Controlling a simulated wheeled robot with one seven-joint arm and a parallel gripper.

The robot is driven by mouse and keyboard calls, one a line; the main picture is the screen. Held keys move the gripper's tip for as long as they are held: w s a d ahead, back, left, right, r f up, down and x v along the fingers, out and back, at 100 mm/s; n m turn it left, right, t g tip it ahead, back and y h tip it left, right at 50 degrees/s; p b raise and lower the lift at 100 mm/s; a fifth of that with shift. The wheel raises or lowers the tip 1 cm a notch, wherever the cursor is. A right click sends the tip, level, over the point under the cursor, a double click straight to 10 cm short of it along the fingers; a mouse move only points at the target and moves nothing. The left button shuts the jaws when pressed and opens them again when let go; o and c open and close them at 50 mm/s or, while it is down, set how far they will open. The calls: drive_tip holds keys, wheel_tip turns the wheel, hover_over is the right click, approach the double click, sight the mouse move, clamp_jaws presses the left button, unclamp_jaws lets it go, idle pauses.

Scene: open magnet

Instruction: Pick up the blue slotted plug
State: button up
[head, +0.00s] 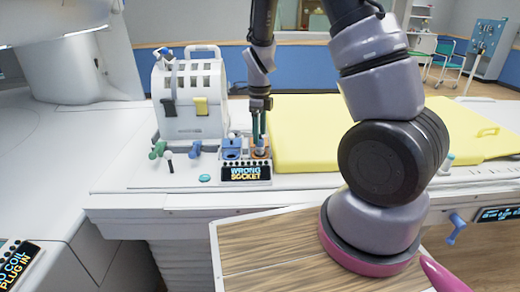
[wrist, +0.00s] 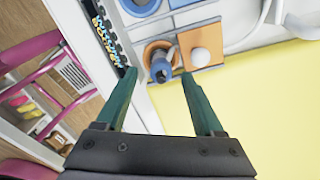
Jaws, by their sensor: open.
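The blue slotted plug (wrist: 160,68) stands in an orange socket (wrist: 150,48) in the wrist view. My gripper (wrist: 159,76) is open and empty, with one green finger on each side of the plug's line. The plug appears just beyond or level with the fingertips; I cannot tell the exact depth. In the head view my gripper (head: 259,138) points down over the orange socket (head: 260,153), and its fingers mostly hide the plug there.
A blue socket (head: 231,153) sits just left of the orange one, behind a "WRONG SOCKET" sign (head: 246,173). A white slotted box (head: 190,97) stands farther left. A yellow pad (head: 305,135) lies to the right. A white knob (wrist: 201,57) is beside the plug.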

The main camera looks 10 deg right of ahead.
wheel_tip(320, 180, down, 5)
drive_tip(key=shift+r, duration=0.15)
clamp_jaws()
drive_tip(key=shift+w+r, duration=0.1)
drive_tip(key=shift+r, duration=0.05)
wheel_tip(320, 180, up, 10)
drive_tip(key=shift+f, duration=0.1)
idle(0.4)
